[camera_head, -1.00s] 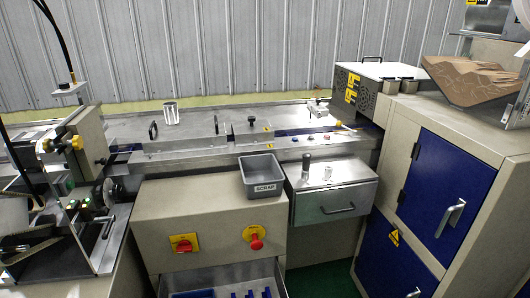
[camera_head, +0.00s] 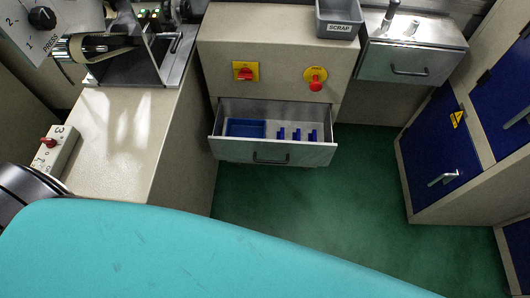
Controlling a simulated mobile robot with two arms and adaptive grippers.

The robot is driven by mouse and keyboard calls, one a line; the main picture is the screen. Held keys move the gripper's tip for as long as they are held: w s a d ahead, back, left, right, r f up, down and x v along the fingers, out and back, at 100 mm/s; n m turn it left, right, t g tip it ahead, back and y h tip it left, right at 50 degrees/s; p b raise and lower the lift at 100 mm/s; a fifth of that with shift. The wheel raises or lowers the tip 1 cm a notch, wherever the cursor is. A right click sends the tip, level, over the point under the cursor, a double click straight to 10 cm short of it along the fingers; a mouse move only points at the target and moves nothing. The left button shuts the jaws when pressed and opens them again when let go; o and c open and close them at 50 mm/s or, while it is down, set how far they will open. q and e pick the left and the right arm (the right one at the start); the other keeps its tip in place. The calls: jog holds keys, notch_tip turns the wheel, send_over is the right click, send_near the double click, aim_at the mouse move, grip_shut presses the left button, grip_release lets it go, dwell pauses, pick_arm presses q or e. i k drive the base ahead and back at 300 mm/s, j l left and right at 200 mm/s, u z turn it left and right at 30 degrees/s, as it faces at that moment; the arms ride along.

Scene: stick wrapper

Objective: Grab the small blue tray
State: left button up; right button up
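The small blue tray (camera_head: 246,129) lies in the left part of an open metal drawer (camera_head: 272,153), below the red switches of a beige cabinet. It looks shallow and empty. To its right in the same drawer stand several small blue upright pieces (camera_head: 297,134). Neither of my grippers shows in the head view. A large teal surface, which looks like part of my own body, covers the bottom of the picture.
A beige counter (camera_head: 112,130) runs along the left of the drawer. A grey scrap bin (camera_head: 338,20) sits on the cabinet (camera_head: 283,35). A shut metal drawer (camera_head: 408,66) and blue-doored cabinets (camera_head: 440,140) are to the right. Green floor (camera_head: 330,210) in front of the drawer is clear.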

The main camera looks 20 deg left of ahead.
aim_at(236, 127)
jog(key=u, duration=0.95)
